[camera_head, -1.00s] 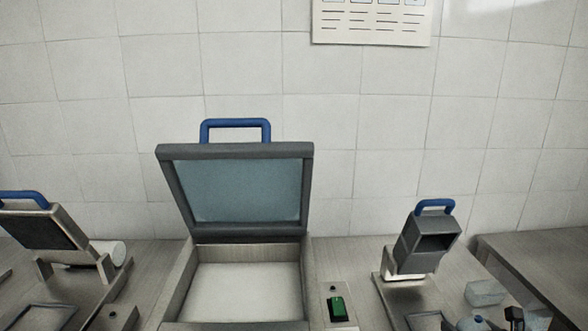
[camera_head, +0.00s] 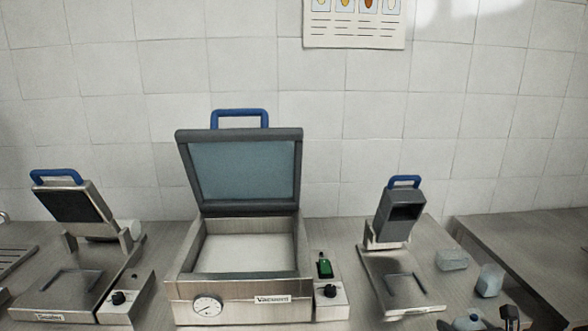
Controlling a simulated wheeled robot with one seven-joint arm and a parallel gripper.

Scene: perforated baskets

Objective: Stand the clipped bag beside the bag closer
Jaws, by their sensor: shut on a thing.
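No thing carries a label reading bag closer; the small grey machine with a blue handle (camera_head: 403,214) at the right of the counter may be it. Its head is tilted up above a flat metal base. Two pale translucent packs, a nearer one (camera_head: 490,280) and a farther one (camera_head: 452,260), rest to its right; I cannot tell whether either is a bag or has a clip. Dark and blue parts at the bottom right edge look like mine.
An open vacuum machine (camera_head: 240,290) with a raised lid stands mid-counter. A green-topped switch box (camera_head: 325,285) is beside it. Another machine with a blue handle (camera_head: 75,260) stands at the left. A gap separates the counter from a metal table (camera_head: 530,245) at the right.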

